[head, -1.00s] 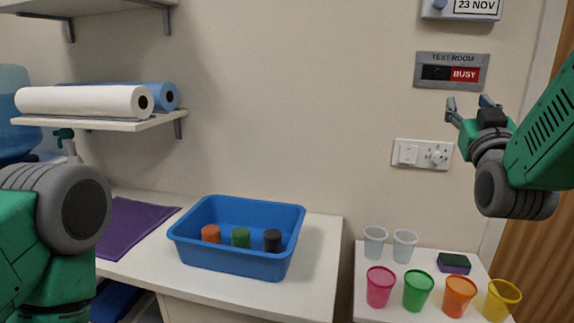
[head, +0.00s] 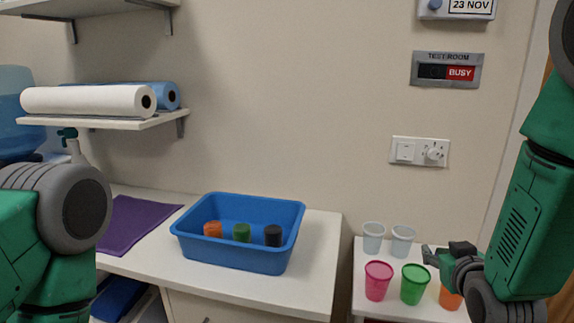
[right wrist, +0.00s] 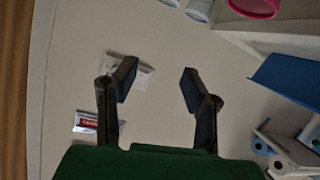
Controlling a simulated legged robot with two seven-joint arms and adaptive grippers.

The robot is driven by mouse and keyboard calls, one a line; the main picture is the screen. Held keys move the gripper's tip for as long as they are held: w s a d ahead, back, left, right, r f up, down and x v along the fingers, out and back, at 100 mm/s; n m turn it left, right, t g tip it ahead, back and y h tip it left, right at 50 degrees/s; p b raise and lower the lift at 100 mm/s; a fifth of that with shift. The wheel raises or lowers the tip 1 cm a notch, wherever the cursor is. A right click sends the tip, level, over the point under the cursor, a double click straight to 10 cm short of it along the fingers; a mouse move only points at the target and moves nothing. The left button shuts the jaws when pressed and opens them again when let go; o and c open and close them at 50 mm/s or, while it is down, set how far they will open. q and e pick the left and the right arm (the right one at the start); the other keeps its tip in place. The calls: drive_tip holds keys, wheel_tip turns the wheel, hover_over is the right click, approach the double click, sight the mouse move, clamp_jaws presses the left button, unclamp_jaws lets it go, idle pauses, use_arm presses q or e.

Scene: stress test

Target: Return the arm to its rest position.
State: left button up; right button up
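My right gripper (head: 434,256) is in the lower right of the head view, just above the small white table and near the cups. In the right wrist view its two fingers (right wrist: 156,84) are spread apart with nothing between them, facing the wall. My right arm comes in from the right edge and hangs down with its forearm in front of the table's right part. Only a big grey joint and green links of my left arm show at the left edge; the left gripper is out of view.
A pink cup (head: 377,281), a green cup (head: 414,284), a partly hidden orange cup (head: 450,298) and two clear cups stand on the small table (head: 362,311). A blue bin (head: 235,258) with three coloured items sits on the counter (head: 318,260). A purple mat (head: 140,222) lies left.

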drive_tip(key=s+a+f+g+y, duration=0.15)
drive_tip(key=s+f+g, duration=0.65)
drive_tip(key=s+f, duration=1.1)
drive_tip(key=s+a+f+g, duration=0.1)
drive_tip(key=s+f, duration=0.3)
drive_tip(key=s, duration=0.4)
drive_tip(key=s+f+g, duration=0.4)
drive_tip(key=s+f, duration=0.1)
drive_tip(key=s, duration=0.3)
drive_tip(key=shift+s+a+f+g+y, duration=0.3)
drive_tip(key=shift+s+a+y, duration=0.05)
drive_tip(key=shift+s+a, duration=0.05)
drive_tip(key=shift+w, duration=0.15)
